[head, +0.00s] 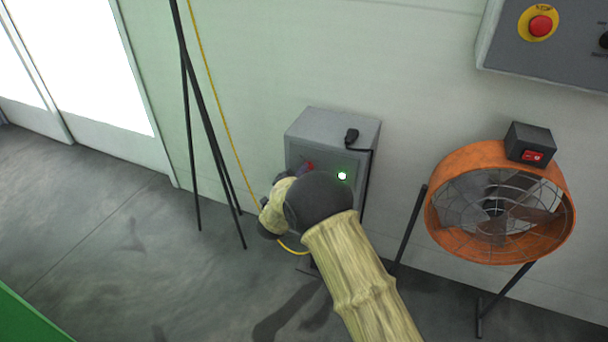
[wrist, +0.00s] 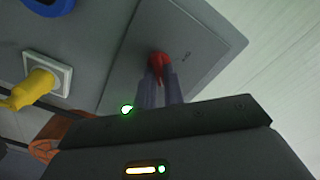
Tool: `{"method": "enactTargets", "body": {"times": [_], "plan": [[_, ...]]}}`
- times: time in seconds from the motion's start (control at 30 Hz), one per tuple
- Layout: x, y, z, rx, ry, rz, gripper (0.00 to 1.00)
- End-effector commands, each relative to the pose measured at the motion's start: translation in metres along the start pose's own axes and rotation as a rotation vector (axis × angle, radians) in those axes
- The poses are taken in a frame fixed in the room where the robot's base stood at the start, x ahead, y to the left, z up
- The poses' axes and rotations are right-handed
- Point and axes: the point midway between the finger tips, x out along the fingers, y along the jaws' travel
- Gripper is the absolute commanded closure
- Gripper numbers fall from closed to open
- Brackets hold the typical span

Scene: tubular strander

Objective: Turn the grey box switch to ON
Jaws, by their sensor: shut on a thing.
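The grey box (head: 332,128) stands against the wall in the head view, and its front panel (wrist: 205,50) fills much of the wrist view. A red switch handle (wrist: 157,62) is on that panel; part of it also shows in the head view (head: 309,165). My gripper (wrist: 160,78) is at the panel with its two fingers shut on the red handle. In the head view my arm hides the fingers and the lower part of the box. A green lamp (head: 342,176) glows on the box front. The switch's marked position cannot be read.
An orange fan (head: 500,205) with a red switch on top stands to the right. A grey panel with a red emergency button (head: 541,26) is at top right. A black tripod (head: 190,90) and yellow cable (head: 215,95) are on the left. A yellow plug (wrist: 38,86) sits near the handle.

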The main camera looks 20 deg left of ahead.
Motion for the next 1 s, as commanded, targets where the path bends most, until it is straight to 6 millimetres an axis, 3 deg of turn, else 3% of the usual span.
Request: {"method": "enactTargets", "body": {"times": [0.3,0.33,0.4,0.43,0.77,1.0], "plan": [[-0.002,0.001,0.002,0.002,-0.006,0.002,1.0],[-0.002,0.001,0.002,0.002,-0.006,0.002,0.84],[-0.002,0.001,0.002,0.002,-0.005,0.002,0.7],[-0.001,0.001,0.002,0.002,-0.005,0.002,0.68],[-0.003,0.0,0.001,0.001,-0.002,0.002,0.68],[-0.03,-0.001,0.0,-0.001,-0.005,0.001,0.68]]}}
